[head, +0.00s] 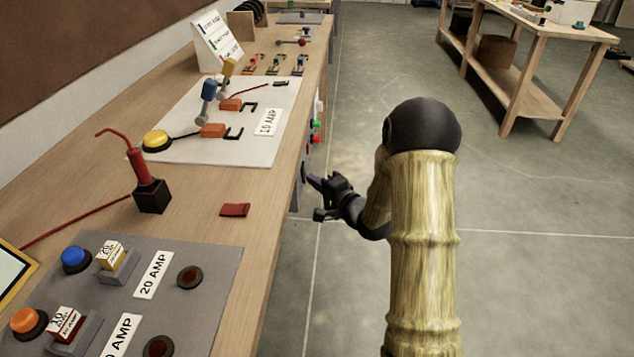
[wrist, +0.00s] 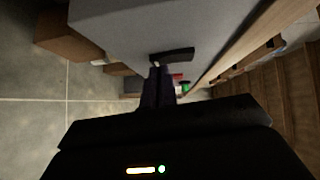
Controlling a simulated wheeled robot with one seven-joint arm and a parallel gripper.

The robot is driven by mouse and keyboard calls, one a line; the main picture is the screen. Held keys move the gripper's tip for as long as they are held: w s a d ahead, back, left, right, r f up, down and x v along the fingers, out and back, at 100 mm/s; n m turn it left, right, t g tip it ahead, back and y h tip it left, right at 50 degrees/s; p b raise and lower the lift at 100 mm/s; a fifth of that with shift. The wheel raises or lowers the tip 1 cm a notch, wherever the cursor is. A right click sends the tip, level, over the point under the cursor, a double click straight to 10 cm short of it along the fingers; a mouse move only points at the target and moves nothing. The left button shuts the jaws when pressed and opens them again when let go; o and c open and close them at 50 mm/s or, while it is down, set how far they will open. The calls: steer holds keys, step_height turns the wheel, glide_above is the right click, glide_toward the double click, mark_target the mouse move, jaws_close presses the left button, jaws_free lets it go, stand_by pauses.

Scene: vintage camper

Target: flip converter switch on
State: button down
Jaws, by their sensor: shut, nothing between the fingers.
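A grey box (wrist: 125,28) hangs under the bench edge, and it also shows in the head view (head: 295,200). A black lever (wrist: 176,54) sticks out from its face; this looks like the converter switch, but no label is readable. In the head view a dark part at the box's face (head: 303,172) seems to be the same lever. My gripper (head: 316,183) is shut and empty beside the bench. In the wrist view its dark fingers (wrist: 157,76) end right by the lever; I cannot tell whether they touch it.
A green button (head: 316,124) and a red button (head: 316,140) sit farther along the bench side. The wooden bench top (head: 200,190) carries switches, lamps and panels to the left. The floor (head: 540,200) to the right is open, up to another wooden table (head: 560,45).

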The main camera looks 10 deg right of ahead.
steer(key=shift+a+f, duration=0.1)
steer(key=shift+f, duration=0.05)
steer(key=s+d+f+p, duration=0.1)
steer(key=s+d, duration=0.7)
steer(key=s, duration=0.2)
steer(key=shift+d+f+p, duration=0.15)
steer(key=shift+f+p, duration=0.05)
steer(key=shift+p, duration=0.2)
